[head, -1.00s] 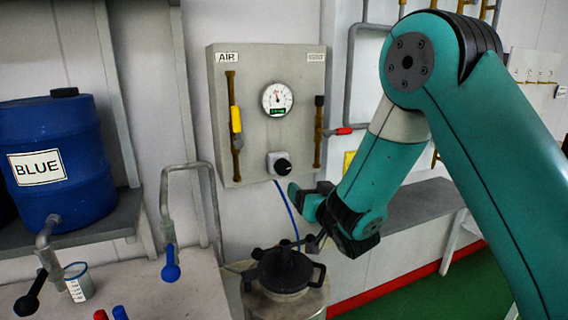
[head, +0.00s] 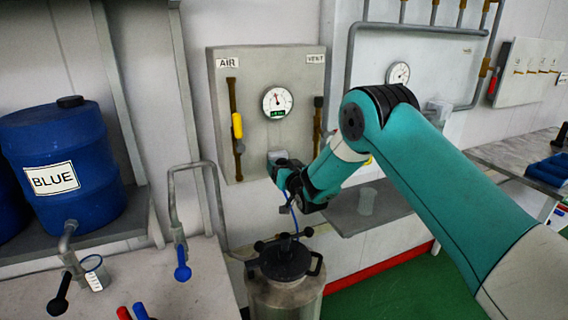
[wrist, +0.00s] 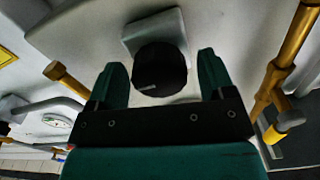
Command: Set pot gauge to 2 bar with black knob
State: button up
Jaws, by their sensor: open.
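The black knob (wrist: 160,70) sits on a pale square base on the grey panel (head: 225,60). In the wrist view it lies between and just beyond the two teal fingers of my gripper (wrist: 163,82), which is open with a gap on each side. In the head view my gripper (head: 276,165) is at the panel's lower part and covers the knob. The round gauge (head: 277,102) is above it, with a white dial and a small green readout too small to read. The pot (head: 285,290), with its black lid, stands below.
A yellow-handled AIR valve (head: 237,126) is left of the gauge. A brass VENT pipe (head: 317,125) is at the right, close to my arm. A blue hose (head: 294,222) hangs below my gripper. A blue drum (head: 60,150) and a bench (head: 190,290) are at the left.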

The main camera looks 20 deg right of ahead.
jog(key=shift+w, duration=0.15)
jog(key=c, duration=0.9)
jog(key=shift+c, duration=0.2)
jog(key=shift+f+b, duration=0.1)
jog(key=shift+b, duration=0.4)
jog(key=shift+f+n+b, duration=0.15)
jog(key=shift+n+b, duration=0.45)
jog(key=shift+b, duration=0.3)
jog(key=n+b, duration=0.3)
jog(key=b, duration=0.1)
jog(key=n+b, duration=0.3)
jog(key=b, duration=0.1)
jog(key=shift+a, duration=0.1)
jog(key=shift+r, duration=0.25)
